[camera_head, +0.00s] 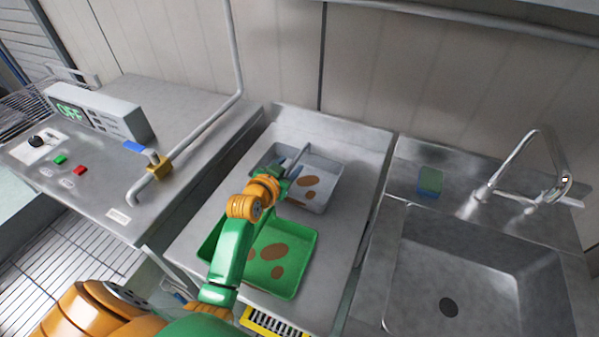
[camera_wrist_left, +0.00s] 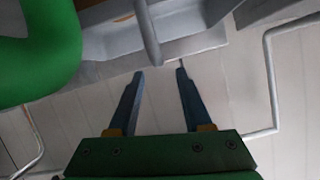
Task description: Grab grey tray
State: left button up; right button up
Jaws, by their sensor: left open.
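The grey tray (camera_head: 327,174) lies on the steel counter toward the wall, with brown patches on it. My left gripper (camera_head: 286,170) is over the tray's left part in the head view; its fingers are partly hidden by the wrist. In the left wrist view the two fingers (camera_wrist_left: 160,72) are apart with nothing held between them. A grey bar (camera_wrist_left: 148,30) points toward the gap between the fingertips, and the edge of the grey tray (camera_wrist_left: 195,43) shows behind it. I cannot tell whether the fingers touch either. My right gripper is not in view.
A green tray (camera_head: 297,250) with brown patches lies nearer me, partly under my left arm. A sink (camera_head: 480,265) with a tap and a sponge (camera_head: 430,181) is at right. A control box (camera_head: 100,113) and a bent pipe (camera_head: 190,142) stand at left.

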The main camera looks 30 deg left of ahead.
aim_at(295, 162)
pick_arm(q)
jog(key=x, duration=0.5)
jog(key=shift+f, duration=0.2)
jog(key=shift+s+r, duration=0.1)
jog(key=shift+s, duration=0.1)
jog(key=c, duration=0.4)
grip_shut()
dwell(0.6)
